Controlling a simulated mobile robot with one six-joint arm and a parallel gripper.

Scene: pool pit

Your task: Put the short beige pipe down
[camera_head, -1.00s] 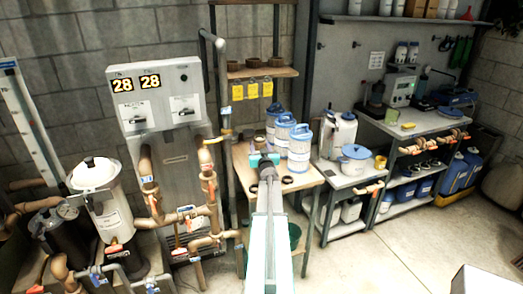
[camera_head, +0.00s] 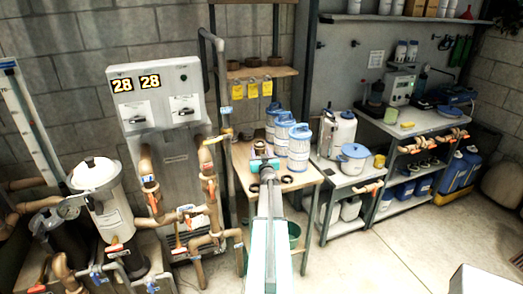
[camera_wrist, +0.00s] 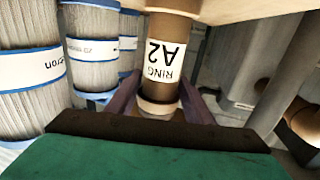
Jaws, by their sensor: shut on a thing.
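The short beige pipe (camera_wrist: 176,88) stands between my fingers in the wrist view, with a white label reading RING A2 upside down in the picture. My gripper (camera_wrist: 160,98) is shut on it. In the head view my gripper (camera_head: 262,163) is over the wooden table, and the brownish top of the pipe (camera_head: 260,148) shows just above it. My gripper and arm hide the pipe's lower part there, so I cannot tell whether it touches the table.
The wooden table (camera_head: 309,176) carries dark rings (camera_head: 287,179) beside my gripper. Blue-and-white filter cartridges (camera_head: 299,150) stand close behind to the right. A grey vertical pipe (camera_head: 226,130) rises at the table's left. A side table with a blue-lidded pot (camera_head: 354,158) stands to the right.

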